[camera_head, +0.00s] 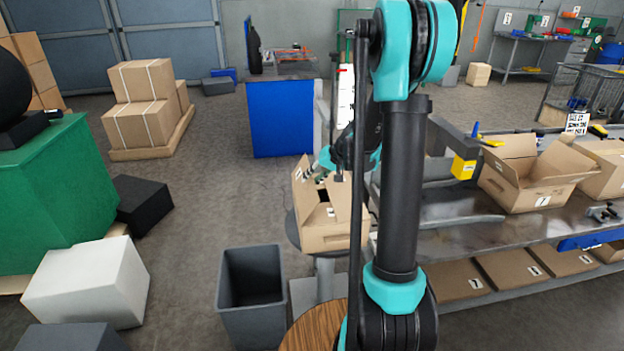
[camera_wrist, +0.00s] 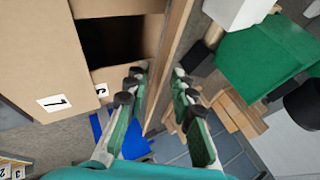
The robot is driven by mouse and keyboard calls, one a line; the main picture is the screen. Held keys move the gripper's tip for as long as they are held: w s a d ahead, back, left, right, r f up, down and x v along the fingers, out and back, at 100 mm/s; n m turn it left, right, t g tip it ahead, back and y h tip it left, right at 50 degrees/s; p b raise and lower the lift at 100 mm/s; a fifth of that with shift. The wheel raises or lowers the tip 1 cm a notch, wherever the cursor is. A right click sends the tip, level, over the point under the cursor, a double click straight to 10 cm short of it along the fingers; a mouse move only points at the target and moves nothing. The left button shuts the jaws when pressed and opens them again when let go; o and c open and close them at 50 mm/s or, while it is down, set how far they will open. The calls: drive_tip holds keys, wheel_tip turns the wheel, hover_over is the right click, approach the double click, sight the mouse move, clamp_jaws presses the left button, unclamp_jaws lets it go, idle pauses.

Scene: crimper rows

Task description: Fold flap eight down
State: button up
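An open cardboard box (camera_head: 335,238) stands on a round stand in the middle of the head view, with its flaps up. In the wrist view the box (camera_wrist: 30,50) fills the left side, with a white label reading 1 and another partly hidden label. A raised flap (camera_wrist: 169,62) shows edge-on between the fingers of my gripper (camera_wrist: 160,82). The fingers are apart, one on each side of the flap, with gaps visible. In the head view my gripper (camera_head: 340,172) is over the box, partly hidden by my arm. I cannot read an eight on any flap.
A bench (camera_head: 455,238) at the right carries another open box (camera_head: 528,175) and tools. A grey bin (camera_head: 250,290) and a wooden round top (camera_head: 312,328) stand in front. A blue panel (camera_head: 282,118) stands behind.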

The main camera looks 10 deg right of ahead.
clamp_jaws()
drive_tip(key=shift+d+f, duration=0.4)
drive_tip(key=shift+d, duration=0.25)
unclamp_jaws()
drive_tip(key=v, duration=1.2)
